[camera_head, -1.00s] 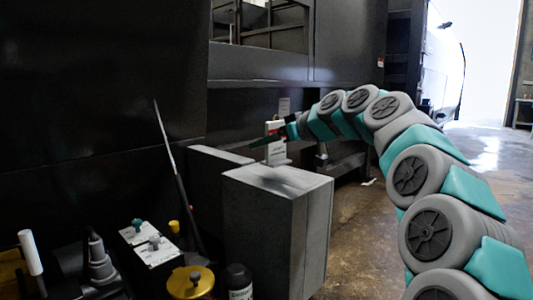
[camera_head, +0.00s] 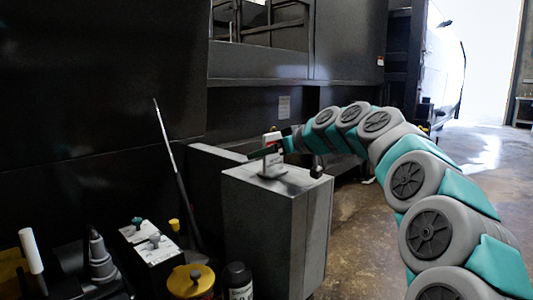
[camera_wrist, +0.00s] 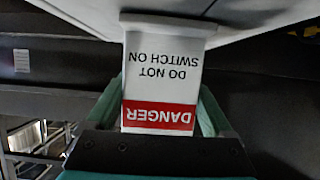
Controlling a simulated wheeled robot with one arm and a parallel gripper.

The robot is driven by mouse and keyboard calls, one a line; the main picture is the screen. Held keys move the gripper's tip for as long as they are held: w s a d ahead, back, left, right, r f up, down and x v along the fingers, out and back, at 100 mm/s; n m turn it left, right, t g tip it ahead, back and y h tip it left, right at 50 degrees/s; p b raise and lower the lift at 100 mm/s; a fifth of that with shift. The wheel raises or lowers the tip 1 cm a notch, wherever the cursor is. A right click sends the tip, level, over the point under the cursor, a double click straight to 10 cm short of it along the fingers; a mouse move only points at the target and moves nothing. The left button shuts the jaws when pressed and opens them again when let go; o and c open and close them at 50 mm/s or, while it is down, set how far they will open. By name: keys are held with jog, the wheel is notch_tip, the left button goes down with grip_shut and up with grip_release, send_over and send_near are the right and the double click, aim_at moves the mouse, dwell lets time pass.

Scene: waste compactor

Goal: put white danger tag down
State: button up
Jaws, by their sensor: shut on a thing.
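The white danger tag (camera_wrist: 162,75) fills the middle of the wrist view, upside down there, with a red DANGER band and the words DO NOT SWITCH ON. My gripper (camera_wrist: 160,115) is shut on it, one teal finger at each side. In the head view the tag (camera_head: 272,157) is small and upright above the top of the grey box (camera_head: 262,215), its wide base at or very near that surface. I cannot tell for sure whether the base touches. My gripper (camera_head: 276,148) reaches it from the right.
A yellow-lidded can (camera_head: 191,281), a dark bottle (camera_head: 238,281) and a small switch box (camera_head: 150,243) stand at the lower left. A thin rod (camera_head: 171,160) leans against the dark machine. Open floor (camera_head: 365,225) lies right of the grey box.

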jog(key=shift+f, duration=0.2)
jog(key=o, duration=1.1)
jog(key=shift+r, duration=0.1)
jog(key=shift+r, duration=0.15)
jog(key=v, duration=1.2)
jog(key=shift+b, duration=0.4)
